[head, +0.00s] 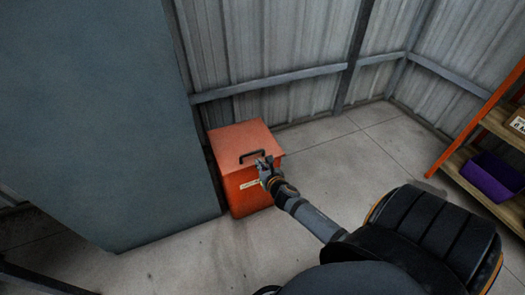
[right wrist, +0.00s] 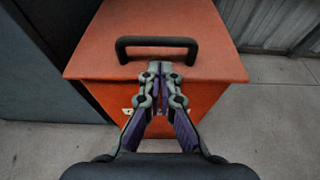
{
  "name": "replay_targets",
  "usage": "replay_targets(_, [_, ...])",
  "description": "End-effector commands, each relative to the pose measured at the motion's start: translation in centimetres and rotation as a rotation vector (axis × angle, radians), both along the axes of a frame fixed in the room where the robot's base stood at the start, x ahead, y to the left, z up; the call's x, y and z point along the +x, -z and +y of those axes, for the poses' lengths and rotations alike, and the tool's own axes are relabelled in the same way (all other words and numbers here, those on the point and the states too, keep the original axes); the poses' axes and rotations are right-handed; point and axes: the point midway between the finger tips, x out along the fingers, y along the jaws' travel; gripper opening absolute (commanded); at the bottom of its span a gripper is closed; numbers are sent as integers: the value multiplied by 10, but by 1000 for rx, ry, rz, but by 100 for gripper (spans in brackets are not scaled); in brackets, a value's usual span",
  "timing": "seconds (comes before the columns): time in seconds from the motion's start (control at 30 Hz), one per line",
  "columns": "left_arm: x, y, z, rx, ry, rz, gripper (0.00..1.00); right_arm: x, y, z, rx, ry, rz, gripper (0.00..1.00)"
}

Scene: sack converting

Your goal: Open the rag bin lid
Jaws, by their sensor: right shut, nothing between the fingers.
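The rag bin (head: 247,193) is an orange box standing on the floor, with a pale label on its front. Its flat orange lid (head: 238,136) is down, and a black bar handle (head: 252,155) is fixed near the lid's front edge. My right gripper (head: 266,165) is at the front edge of the lid, just before the handle. In the right wrist view, the fingertips (right wrist: 160,68) are together and empty, just below the handle (right wrist: 157,41) in the picture; I cannot tell whether they touch it. My left gripper is not in view.
A large grey-blue cabinet or panel (head: 95,120) stands close on the left of the bin. A corrugated metal wall (head: 280,50) is behind. A shelf with orange posts holds a purple bin (head: 495,175) at the right. The floor between is clear.

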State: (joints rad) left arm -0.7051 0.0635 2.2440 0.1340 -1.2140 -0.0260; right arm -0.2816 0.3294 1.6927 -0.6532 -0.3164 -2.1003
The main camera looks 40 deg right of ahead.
Motion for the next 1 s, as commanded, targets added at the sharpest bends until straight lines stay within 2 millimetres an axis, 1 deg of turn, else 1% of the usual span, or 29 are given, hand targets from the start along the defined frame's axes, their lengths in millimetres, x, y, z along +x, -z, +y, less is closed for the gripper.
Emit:
replay_targets(0.03, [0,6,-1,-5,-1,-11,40,9,5,-2,1,2,-1,0])
replay_targets(0.1, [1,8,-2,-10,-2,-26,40,20,9,-5,3,1,-2,0])
replay_targets(0.2, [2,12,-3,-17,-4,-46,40,31,13,-7,2,1,-1,0])
replay_targets(0.3, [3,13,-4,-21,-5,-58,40,37,14,-9,1,0,0,0])
replay_targets(0.43, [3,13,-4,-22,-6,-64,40,40,15,-10,2,1,1,0])
replay_targets(0.83, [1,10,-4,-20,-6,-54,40,39,12,-9,3,1,3,0])
replay_targets(0.9, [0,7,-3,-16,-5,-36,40,38,11,-9,3,1,6,0])
replay_targets(1.0, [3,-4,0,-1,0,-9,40,35,7,-8,5,1,14,0])
